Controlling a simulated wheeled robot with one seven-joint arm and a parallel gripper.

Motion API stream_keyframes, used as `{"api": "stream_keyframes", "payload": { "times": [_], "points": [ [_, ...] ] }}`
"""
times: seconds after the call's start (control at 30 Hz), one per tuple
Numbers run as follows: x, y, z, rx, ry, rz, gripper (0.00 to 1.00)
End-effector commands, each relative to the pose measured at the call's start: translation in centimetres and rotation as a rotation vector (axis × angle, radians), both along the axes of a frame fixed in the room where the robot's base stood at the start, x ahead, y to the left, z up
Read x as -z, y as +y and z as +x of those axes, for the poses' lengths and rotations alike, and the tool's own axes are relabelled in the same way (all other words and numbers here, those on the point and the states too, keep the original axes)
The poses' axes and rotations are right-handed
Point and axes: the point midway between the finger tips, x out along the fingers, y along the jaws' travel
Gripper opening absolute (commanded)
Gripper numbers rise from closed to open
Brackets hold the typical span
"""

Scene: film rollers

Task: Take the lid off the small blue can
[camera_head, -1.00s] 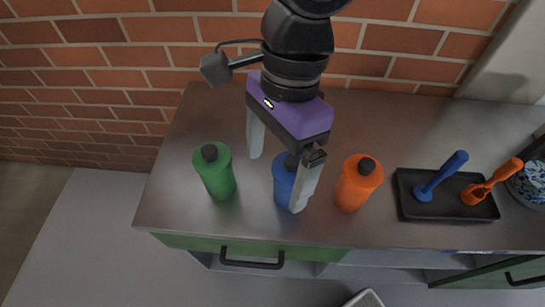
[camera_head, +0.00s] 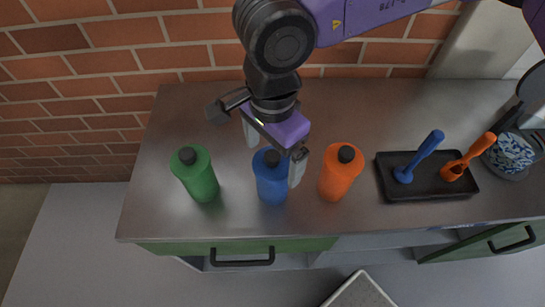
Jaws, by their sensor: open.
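The small blue can (camera_head: 271,180) stands upright on the grey counter between a green can and an orange can. Its black lid (camera_head: 271,157) is on top. My gripper (camera_head: 272,163) is open, pointing down, with one finger behind and left of the can and the other at its right side. The right finger overlaps the can's right edge in the picture; I cannot tell whether it touches.
The green can (camera_head: 196,176) stands left and the orange can (camera_head: 340,174) close on the right. A black tray (camera_head: 436,190) holds a blue tool (camera_head: 421,156) and an orange tool (camera_head: 468,158). A patterned bowl (camera_head: 512,152) is at far right. A brick wall (camera_head: 150,60) stands behind.

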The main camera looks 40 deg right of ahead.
Motion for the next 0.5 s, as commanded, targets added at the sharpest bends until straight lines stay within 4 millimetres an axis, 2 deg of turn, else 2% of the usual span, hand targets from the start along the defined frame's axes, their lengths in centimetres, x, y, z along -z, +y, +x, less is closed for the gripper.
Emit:
{"api": "stream_keyframes", "payload": {
  "times": [0.17, 0.47, 0.5],
  "points": [
    [0.02, 0.01, 0.02, 0.000, 0.000, 0.000, 0.96],
    [-0.01, 0.02, 0.02, 0.000, 0.000, 0.001, 0.39],
    [-0.02, 0.02, 0.02, 0.000, 0.000, 0.001, 0.37]
  ]
}}
